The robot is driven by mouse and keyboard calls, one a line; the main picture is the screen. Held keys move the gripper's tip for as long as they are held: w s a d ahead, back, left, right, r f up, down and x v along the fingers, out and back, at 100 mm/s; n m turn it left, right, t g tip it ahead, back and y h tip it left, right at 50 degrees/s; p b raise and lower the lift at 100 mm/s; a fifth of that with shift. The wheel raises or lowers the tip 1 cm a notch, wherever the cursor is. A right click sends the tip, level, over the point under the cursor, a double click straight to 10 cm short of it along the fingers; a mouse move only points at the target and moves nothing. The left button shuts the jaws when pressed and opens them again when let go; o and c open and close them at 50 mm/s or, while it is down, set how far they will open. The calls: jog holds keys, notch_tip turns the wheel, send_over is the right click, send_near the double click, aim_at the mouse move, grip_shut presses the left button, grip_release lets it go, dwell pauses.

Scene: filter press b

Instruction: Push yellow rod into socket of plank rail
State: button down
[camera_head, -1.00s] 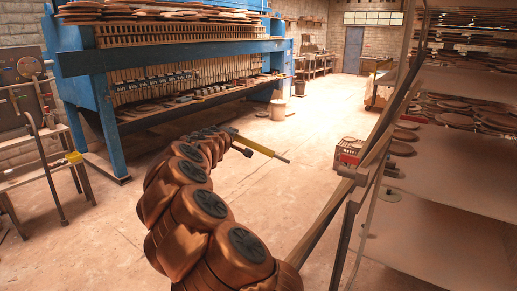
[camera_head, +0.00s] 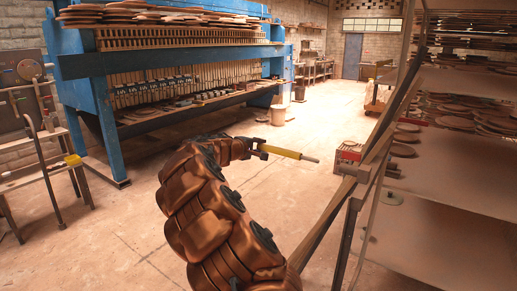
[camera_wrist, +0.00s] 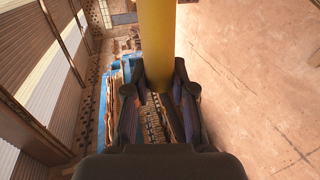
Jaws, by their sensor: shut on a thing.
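The yellow rod (camera_head: 283,152) has a thin grey tip and points right, nearly level, in the head view. My gripper (camera_head: 258,148) is shut on its left end. In the wrist view the rod (camera_wrist: 157,45) stands up between the dark fingers of my gripper (camera_wrist: 158,92). The plank rail (camera_head: 322,222) is a slanting wooden beam to the right. A block-like fitting (camera_head: 355,172) sits on it, probably the socket; its opening cannot be made out. The rod tip appears left of this fitting, with a gap between them in the picture.
Wide shelves with round discs (camera_head: 455,122) stand behind the rail at right. A blue press (camera_head: 95,100) stands at left, beside a small table (camera_head: 40,175). The floor between is clear.

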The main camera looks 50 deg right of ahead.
aim_at(288, 154)
jog(key=shift+a+b, duration=0.15)
jog(key=shift+b, duration=0.25)
jog(key=shift+s+b, duration=1.3)
jog(key=shift+s, duration=1.55)
jog(key=shift+b, duration=0.65)
jog(key=shift+s+d+b, duration=0.15)
jog(key=shift+s+b, duration=0.45)
jog(key=shift+s, duration=1.05)
jog(key=shift+s+d+b, duration=0.15)
jog(key=shift+s+b, duration=0.45)
jog(key=shift+s, duration=1)
jog(key=c, duration=0.9)
grip_release()
